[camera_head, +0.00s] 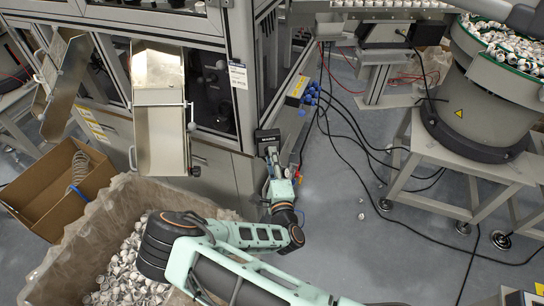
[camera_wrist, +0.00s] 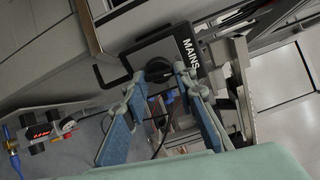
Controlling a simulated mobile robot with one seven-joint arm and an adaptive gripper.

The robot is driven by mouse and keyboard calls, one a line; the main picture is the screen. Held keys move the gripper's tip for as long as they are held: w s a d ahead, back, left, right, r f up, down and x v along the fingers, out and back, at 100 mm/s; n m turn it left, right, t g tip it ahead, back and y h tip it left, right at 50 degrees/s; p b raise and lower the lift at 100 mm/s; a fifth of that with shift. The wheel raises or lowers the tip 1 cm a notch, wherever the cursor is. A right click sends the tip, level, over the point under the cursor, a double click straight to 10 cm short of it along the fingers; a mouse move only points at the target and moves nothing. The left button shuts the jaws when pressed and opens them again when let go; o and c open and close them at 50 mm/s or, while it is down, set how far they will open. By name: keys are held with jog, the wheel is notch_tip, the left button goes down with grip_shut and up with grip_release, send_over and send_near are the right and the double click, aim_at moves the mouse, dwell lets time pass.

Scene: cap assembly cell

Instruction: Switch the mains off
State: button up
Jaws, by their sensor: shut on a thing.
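The mains switch box (camera_head: 266,138) is a small dark box on the corner of the machine cabinet in the head view. My gripper (camera_head: 274,158) is up against the box in the head view, shut on the knob. The fingertips hide the sides of the knob, and I cannot read its setting.
A lined bin (camera_head: 62,243) of caps stands below my arm. A cardboard box (camera_head: 38,206) is at the left, and metal chutes (camera_head: 160,122) hang beside the cabinet. A bowl feeder (camera_head: 480,105) stands right. Cables (camera_head: 345,130) cross the floor between; grey floor is open at lower right.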

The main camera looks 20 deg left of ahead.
jog(key=shift+n, duration=0.8)
jog(key=shift+d, duration=0.1)
jog(key=o, duration=1.2)
jog(key=shift+c, duration=0.2)
jog(key=v, duration=1.2)
jog(key=shift+r, duration=0.15)
